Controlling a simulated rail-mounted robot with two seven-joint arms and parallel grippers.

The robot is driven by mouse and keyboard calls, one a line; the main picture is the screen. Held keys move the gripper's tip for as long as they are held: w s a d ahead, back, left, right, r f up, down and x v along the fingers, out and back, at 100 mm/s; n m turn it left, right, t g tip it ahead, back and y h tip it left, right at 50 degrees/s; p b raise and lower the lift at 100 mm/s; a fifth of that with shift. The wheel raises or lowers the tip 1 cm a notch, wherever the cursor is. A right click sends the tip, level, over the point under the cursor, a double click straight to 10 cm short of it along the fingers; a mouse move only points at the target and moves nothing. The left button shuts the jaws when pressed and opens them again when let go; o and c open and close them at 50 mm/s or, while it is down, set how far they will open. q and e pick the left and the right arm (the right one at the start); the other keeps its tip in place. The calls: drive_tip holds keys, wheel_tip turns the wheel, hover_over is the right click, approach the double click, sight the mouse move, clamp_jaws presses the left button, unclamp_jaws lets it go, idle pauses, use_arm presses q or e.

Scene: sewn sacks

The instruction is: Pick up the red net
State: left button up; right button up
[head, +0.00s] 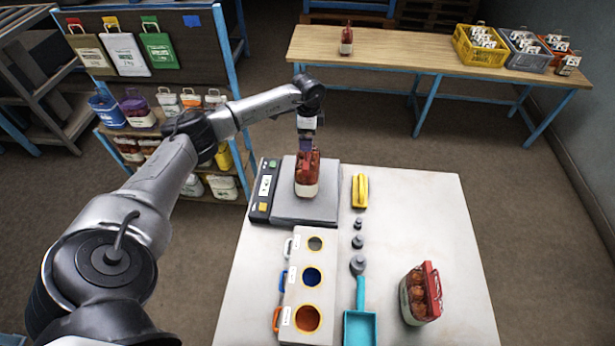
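A red net sack (307,174) with a pale lower band stands upright on the grey plate of the scale (290,208). My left gripper (306,148) points down right at its top. The fingertips are small and partly hidden against the sack, so I cannot tell whether they are closed on it. A second sack with a red top and handle (421,293) and orange-brown contents stands at the right front of the white table. A third, small red one (346,40) stands on the wooden back table. My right gripper is not in view.
The white table (430,215) also holds a yellow-handled tool (360,191), several grey weights (358,241), a teal scoop (360,322) and a block with round openings (308,285). Crates (481,45) stand on the back table. A bag rack (170,100) is at left.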

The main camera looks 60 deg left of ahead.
sight(308, 166)
use_arm(q)
drive_tip(key=shift+f+b, duration=2.45)
drive_tip(key=shift+f, duration=0.3)
drive_tip(key=shift+r, duration=0.1)
